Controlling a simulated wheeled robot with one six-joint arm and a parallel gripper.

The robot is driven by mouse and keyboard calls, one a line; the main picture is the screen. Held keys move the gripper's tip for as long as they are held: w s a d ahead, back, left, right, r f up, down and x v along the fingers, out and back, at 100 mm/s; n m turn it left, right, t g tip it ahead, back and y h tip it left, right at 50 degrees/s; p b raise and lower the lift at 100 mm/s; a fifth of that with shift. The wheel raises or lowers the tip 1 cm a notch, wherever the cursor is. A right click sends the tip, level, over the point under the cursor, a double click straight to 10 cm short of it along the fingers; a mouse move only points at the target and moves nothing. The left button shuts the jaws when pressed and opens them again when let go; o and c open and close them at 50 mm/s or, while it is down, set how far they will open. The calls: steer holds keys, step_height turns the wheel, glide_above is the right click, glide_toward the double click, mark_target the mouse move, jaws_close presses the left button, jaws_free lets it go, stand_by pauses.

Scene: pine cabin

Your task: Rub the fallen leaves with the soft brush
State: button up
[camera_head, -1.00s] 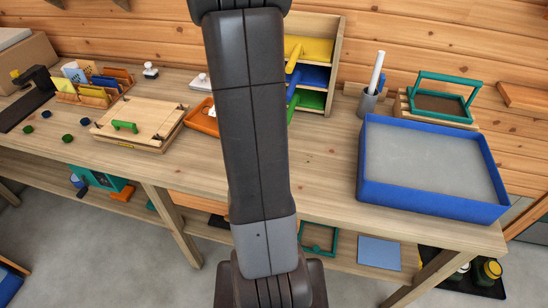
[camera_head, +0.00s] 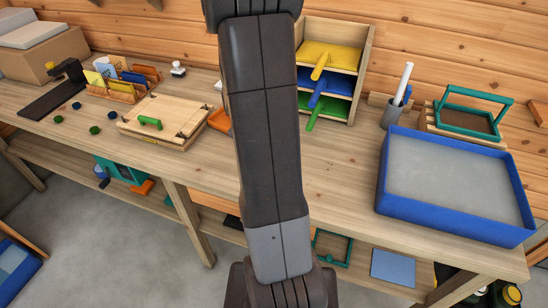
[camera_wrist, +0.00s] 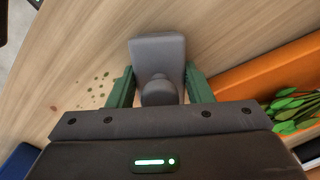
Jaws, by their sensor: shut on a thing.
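In the wrist view my gripper (camera_wrist: 160,86) has its two green fingers on either side of a grey block with a rounded knob, which I take to be the soft brush (camera_wrist: 157,52). The block is held over the wooden bench. Small greenish-brown flecks (camera_wrist: 95,90) lie on the bench to its left; I cannot tell whether these are the fallen leaves. Green leaves (camera_wrist: 292,108) lie in an orange tray (camera_wrist: 262,72) at the right. In the head view my arm hides the gripper, the brush and most of the orange tray (camera_head: 219,119).
On the bench (camera_head: 335,180) stand a wooden press (camera_head: 165,115) with a green handle, a rack of coloured trays (camera_head: 340,60), a cup (camera_head: 391,114) and a large blue-rimmed tub (camera_head: 455,225).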

mark_target(326, 187)
steer(key=shift+a, duration=0.45)
steer(key=shift+s+a, duration=0.25)
steer(key=shift+s, duration=0.7)
steer(key=shift+s+d+f+b, duration=0.1)
steer(key=shift+s+d, duration=0.1)
steer(key=shift+d, duration=0.5)
steer(key=shift+s+d+f+b, duration=0.1)
steer(key=shift+s+d, duration=0.15)
steer(key=shift+d, duration=0.5)
steer(key=shift+s+d+b, duration=0.1)
steer(key=shift+s+d, duration=0.1)
steer(key=shift+d, duration=0.5)
steer(key=shift+s+d+r, duration=0.1)
steer(key=shift+s+d, duration=0.2)
steer(key=shift+d, duration=0.85)
steer(key=shift+s+d+r, duration=0.1)
steer(key=shift+s+d, duration=0.2)
steer(key=shift+d, duration=0.85)
steer(key=shift+s+d+r, duration=0.1)
steer(key=shift+s+d, duration=0.2)
steer(key=shift+d, duration=0.85)
